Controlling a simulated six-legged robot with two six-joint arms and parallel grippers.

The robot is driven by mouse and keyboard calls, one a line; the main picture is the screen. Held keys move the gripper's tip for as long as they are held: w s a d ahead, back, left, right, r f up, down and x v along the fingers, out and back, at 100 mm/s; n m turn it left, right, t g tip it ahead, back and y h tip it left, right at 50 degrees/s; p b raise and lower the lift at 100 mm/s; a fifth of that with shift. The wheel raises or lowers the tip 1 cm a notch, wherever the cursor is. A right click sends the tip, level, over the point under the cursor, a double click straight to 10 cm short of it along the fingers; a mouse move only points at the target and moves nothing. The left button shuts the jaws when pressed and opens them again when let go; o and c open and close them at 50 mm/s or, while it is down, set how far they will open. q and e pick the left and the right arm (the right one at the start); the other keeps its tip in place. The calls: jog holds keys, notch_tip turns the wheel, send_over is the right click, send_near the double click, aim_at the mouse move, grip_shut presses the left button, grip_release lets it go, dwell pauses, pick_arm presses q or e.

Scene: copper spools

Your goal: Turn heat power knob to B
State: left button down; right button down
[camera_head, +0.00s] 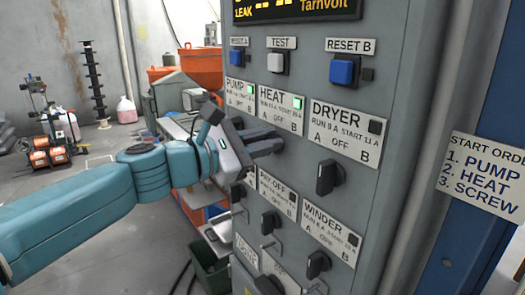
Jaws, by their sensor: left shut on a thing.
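The HEAT label (282,108) is on the grey control panel (405,120), with a lit green lamp at its upper right and the marks A, OFF and B along its bottom. My left gripper (266,142) reaches in from the left, its dark fingers shut just below this label. The heat knob is hidden by the fingers, and I cannot tell which mark it points to. The PUMP label (240,95) to its left also has a lit green lamp. My right gripper is not in view.
The dryer knob (329,178) is close to the right of my fingers. The winder knob (318,264) and pay-off knob (270,222) are lower. Buttons, including a blue one (343,71), are above. A start-order sign (487,172) hangs at right. A green bin (208,266) stands below.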

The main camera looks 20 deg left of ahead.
pick_arm(q)
jog(key=shift+s+d+f+m+b, duration=0.1)
jog(key=shift+m+b, duration=0.55)
jog(key=shift+m, duration=0.25)
jog(key=c, duration=1.5)
grip_release()
jog(key=o, duration=0.4)
jog(key=shift+d, duration=0.1)
